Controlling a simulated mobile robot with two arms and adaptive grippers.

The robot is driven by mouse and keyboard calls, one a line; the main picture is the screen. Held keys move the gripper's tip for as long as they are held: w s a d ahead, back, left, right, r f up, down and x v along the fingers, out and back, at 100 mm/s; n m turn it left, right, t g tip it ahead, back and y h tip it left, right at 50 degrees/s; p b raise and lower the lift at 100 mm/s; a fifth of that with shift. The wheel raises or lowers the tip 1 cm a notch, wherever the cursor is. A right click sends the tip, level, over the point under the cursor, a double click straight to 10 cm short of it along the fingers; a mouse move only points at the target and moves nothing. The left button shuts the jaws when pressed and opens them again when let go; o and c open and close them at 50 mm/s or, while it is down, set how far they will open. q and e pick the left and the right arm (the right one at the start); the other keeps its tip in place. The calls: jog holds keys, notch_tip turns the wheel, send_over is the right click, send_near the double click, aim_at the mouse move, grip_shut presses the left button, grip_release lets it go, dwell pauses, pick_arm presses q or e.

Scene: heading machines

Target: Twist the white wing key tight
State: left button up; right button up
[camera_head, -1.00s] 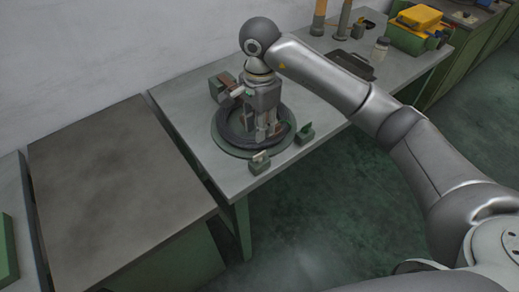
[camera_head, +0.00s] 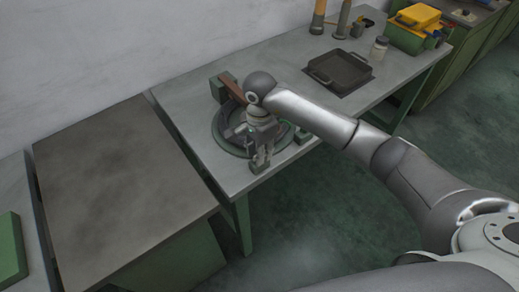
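My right gripper (camera_head: 261,163) points down over the front rim of a round green-edged fixture with a dark ring (camera_head: 222,138) on the bench. Its fingertips are at the small front block that has a pale top in the earlier view. The fingers now cover most of this block and its pale top, so I cannot make out the white wing key or tell whether they are closed on it. Another small green block (camera_head: 303,137) sits at the right of the ring, partly behind my arm. My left gripper is not in view.
A brown bar (camera_head: 231,88) and a grey-green block stand behind the ring by the wall. A dark tray (camera_head: 341,70), a jar (camera_head: 380,47) and a yellow-topped box (camera_head: 417,17) are farther right. A bare brown-grey table top (camera_head: 118,195) is at left.

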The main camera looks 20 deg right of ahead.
grip_shut()
